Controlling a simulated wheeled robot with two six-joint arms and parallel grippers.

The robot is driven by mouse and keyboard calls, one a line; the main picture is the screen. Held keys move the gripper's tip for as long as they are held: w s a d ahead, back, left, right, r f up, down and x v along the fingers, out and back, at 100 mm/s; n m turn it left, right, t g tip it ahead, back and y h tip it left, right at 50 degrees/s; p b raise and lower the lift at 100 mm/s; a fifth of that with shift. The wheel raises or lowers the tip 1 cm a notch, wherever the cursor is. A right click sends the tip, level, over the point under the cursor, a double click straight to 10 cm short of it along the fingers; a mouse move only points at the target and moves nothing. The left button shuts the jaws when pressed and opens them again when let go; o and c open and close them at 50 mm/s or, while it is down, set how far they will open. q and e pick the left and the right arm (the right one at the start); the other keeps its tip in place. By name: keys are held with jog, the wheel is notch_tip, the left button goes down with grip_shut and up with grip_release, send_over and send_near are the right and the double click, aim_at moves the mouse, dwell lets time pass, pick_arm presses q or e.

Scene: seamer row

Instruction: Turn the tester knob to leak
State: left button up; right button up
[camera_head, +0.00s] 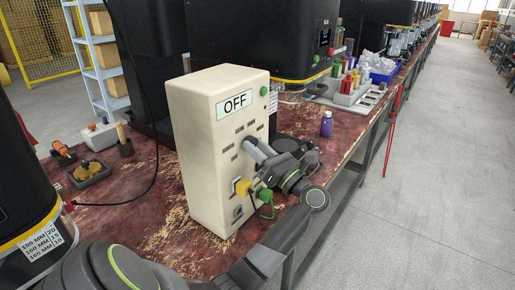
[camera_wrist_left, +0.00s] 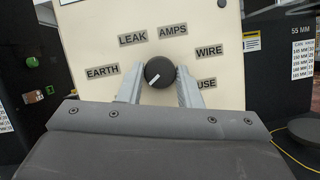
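The tester (camera_head: 205,160) is a tall cream box on the bench, with a display (camera_head: 234,104) reading OFF. In the left wrist view its black knob (camera_wrist_left: 159,72) has a white mark pointing to the lower left, below the EARTH label (camera_wrist_left: 102,71). The LEAK label (camera_wrist_left: 133,39) is above and left of the knob; AMPS, WIRE and another label ending in USE follow to the right. In the head view this gripper (camera_head: 253,146) reaches the tester's front and hides the knob. My right gripper is out of view.
Yellow (camera_head: 243,187) and green (camera_head: 265,194) plugs stick out of the tester below my gripper. A purple bottle (camera_head: 326,124) stands to the right, near the bench edge. A tray with brown contents (camera_head: 90,172) lies to the left. The aisle at right is clear.

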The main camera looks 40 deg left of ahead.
pick_arm(q)
jog(key=shift+c, duration=0.5)
jog(key=shift+r+m+p, duration=0.1)
jog(key=shift+m+p, duration=0.2)
jog(key=shift+p, duration=0.3)
jog(key=m+t+h+p, duration=0.1)
jog(key=m+p, duration=0.2)
jog(key=p, duration=0.1)
jog(key=m+t+h+p, duration=0.1)
jog(key=m+t+p, duration=0.1)
jog(key=m+p, duration=0.2)
jog(key=r+m+t+p, duration=0.1)
jog(key=m+p, duration=0.3)
jog(key=shift+s+t+h+p, duration=0.25)
jog(key=shift+t+h+p, duration=0.05)
jog(key=shift+h+p, duration=0.1)
jog(key=m+h+p, duration=0.1)
jog(key=m+p, duration=0.3)
jog(key=p, duration=0.3)
jog(key=m+h+p, duration=0.2)
jog(key=m+p, duration=0.2)
jog(key=p, duration=0.3)
jog(key=shift+r+m, duration=0.2)
jog(key=shift+m, duration=0.2)
jog(key=shift+f+m+h+p, duration=0.35)
jog(key=shift+m+p, duration=0.55)
jog(key=shift+p, duration=0.6)
jog(key=shift+r, duration=0.1)
